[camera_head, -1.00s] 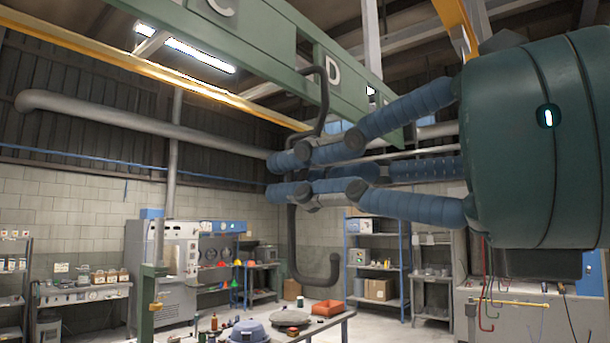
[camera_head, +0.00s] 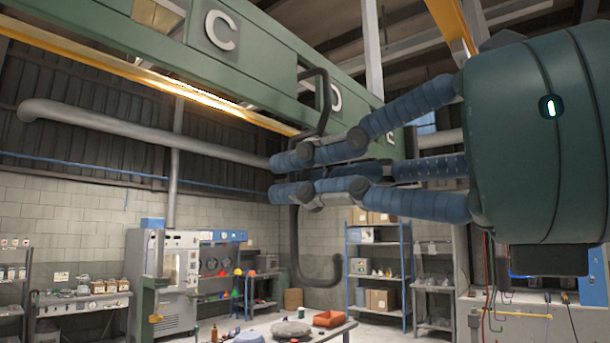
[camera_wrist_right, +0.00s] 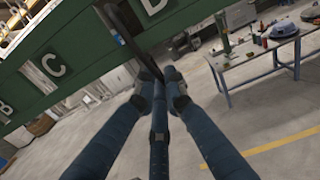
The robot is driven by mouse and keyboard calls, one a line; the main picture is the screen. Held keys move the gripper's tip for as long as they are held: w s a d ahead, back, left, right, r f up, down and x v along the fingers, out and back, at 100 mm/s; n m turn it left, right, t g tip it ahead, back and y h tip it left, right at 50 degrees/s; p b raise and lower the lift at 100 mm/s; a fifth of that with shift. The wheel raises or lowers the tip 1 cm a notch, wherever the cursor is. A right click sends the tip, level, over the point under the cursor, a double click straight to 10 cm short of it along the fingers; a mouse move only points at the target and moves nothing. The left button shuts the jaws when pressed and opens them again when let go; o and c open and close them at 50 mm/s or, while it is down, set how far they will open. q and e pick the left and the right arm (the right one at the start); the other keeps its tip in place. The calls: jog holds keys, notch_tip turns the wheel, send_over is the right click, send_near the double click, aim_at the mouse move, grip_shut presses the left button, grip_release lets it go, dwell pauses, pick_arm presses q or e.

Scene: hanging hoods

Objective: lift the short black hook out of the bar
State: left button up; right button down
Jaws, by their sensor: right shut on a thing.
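The black hook (camera_head: 294,240) is a long dark rod with a crook at its top and an upturned foot at its lower end. My right gripper (camera_head: 284,176) is shut around its stem in the head view, with blue segmented fingers above and below. The green bar (camera_head: 265,55) carries letters C and D. The hook's top crook shows at the opening beside the D; I cannot tell whether it touches the bar. In the right wrist view the hook (camera_wrist_right: 124,35) runs up from the fingertips (camera_wrist_right: 160,84) across the bar (camera_wrist_right: 85,58). My left gripper is not in view.
A yellow beam (camera_head: 150,77) and a grey pipe (camera_head: 100,122) run behind the bar. Below are a table (camera_wrist_right: 262,66) with loose items and a blue-framed shelf (camera_head: 378,262). Open floor shows beneath the gripper in the right wrist view.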

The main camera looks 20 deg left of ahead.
jog(key=shift+b+v, duration=0.45)
jog(key=shift+v, duration=1.3)
jog(key=shift+d, duration=0.1)
jog(key=shift+s+d, duration=0.1)
jog(key=shift+d, duration=0.2)
jog(key=b+v, duration=0.1)
jog(key=v, duration=0.8)
jog(key=shift+d+r, duration=0.2)
jog(key=shift+r, duration=0.05)
jog(key=shift+a, duration=0.1)
